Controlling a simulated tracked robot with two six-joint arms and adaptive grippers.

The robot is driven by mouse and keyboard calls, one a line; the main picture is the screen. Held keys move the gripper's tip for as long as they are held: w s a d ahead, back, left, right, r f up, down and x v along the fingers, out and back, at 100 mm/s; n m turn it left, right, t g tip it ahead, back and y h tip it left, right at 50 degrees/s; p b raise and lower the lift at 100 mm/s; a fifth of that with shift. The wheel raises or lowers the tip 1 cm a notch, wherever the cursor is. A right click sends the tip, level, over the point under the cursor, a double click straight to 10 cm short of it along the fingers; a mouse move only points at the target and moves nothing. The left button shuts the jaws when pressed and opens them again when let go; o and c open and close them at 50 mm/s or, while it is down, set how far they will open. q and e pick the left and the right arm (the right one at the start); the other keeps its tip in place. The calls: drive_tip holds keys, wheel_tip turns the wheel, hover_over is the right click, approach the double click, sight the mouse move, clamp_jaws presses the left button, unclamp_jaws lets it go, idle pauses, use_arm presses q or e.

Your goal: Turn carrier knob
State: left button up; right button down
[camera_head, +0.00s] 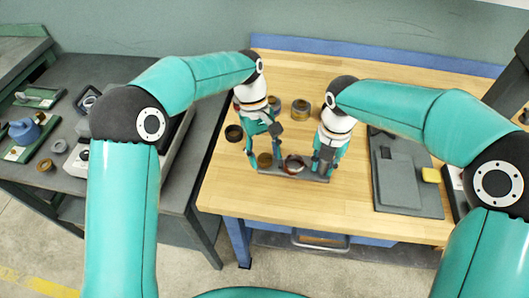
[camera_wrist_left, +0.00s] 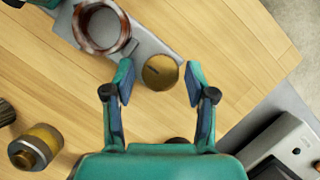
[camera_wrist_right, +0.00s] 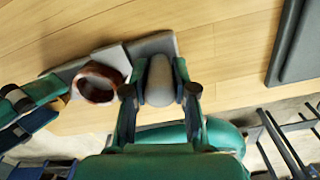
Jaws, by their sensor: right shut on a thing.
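The carrier is a grey plate (camera_wrist_left: 150,42) on the wooden bench. A copper-brown ring (camera_head: 293,164) sits on its middle and also shows in the left wrist view (camera_wrist_left: 101,26). The carrier knob, a round brass disc with a dark slot (camera_wrist_left: 160,72), is at the plate's left end in the head view (camera_head: 264,159). My left gripper (camera_wrist_left: 160,80) is open, with a finger on either side of the knob and visible gaps. My right gripper (camera_wrist_right: 160,90) is shut on a grey rounded block (camera_wrist_right: 160,80) at the carrier's other end.
A dark grey panel (camera_head: 405,190) and a yellow block (camera_head: 430,175) lie to the right. Bare wood is free in front of the carrier.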

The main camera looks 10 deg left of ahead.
use_arm(q)
drive_tip(key=c, duration=0.8)
drive_tip(key=m+y, duration=0.1)
drive_tip(key=m, duration=0.2)
drive_tip(key=shift+w+d, duration=0.1)
drive_tip(key=o, duration=1.1)
drive_tip(key=shift+v, duration=3.7)
drive_tip(key=shift+w+f, duration=0.1)
drive_tip(key=shift+w, duration=0.05)
